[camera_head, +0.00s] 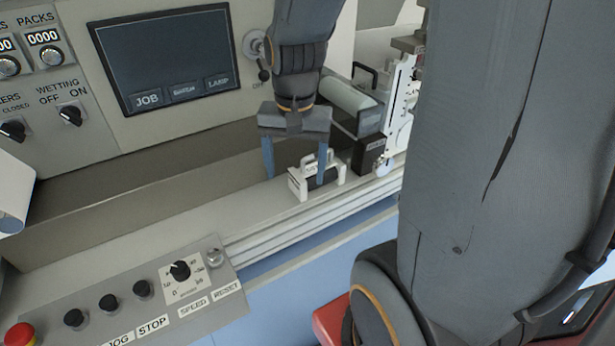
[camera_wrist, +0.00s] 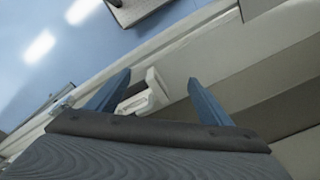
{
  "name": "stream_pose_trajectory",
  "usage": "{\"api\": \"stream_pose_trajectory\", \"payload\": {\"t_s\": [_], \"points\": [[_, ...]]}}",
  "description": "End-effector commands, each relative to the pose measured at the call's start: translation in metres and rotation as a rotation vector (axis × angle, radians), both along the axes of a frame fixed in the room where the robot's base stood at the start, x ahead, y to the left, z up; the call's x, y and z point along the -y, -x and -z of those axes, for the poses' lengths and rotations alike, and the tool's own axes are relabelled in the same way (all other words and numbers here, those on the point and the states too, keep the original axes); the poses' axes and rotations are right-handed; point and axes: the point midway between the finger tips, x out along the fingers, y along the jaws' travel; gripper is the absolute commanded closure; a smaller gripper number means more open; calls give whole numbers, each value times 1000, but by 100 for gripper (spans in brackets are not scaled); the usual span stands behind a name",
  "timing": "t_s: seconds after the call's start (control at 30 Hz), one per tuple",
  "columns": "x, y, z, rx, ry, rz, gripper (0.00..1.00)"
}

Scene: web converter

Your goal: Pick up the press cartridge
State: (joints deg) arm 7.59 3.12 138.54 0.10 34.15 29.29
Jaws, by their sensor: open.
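A small white block with a raised handle and a dark front, which looks like the press cartridge (camera_head: 299,186), stands upright on the pale ledge of the machine. My gripper (camera_head: 296,170) points down at it with two blue fingers spread apart. In the wrist view the white cartridge (camera_wrist: 152,97) shows between the open fingers (camera_wrist: 158,78), partly hidden by the gripper body. I cannot tell whether a finger touches it.
A dark unit with a pale roller (camera_head: 348,101) and a black box (camera_head: 369,155) stand close to the right of the cartridge. A control panel with knobs (camera_head: 130,300) is at the front left. A screen (camera_head: 165,58) is behind. The ledge left of the cartridge is clear.

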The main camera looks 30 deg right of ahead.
Motion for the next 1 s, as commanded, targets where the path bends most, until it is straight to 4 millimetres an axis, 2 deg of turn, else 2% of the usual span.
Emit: {"api": "stream_pose_trajectory", "payload": {"t_s": [0.03, 0.2, 0.3, 0.4, 0.57, 1.0], "points": [[14, -9, 0, -8, -8, 135, 27], [51, -25, -11, -39, -31, 564, 27], [67, -30, -16, -52, -37, 740, 27], [75, -32, -19, -60, -40, 845, 27], [79, -32, -11, -68, -40, 896, 27], [78, -38, 33, -69, -40, 892, 27]]}}
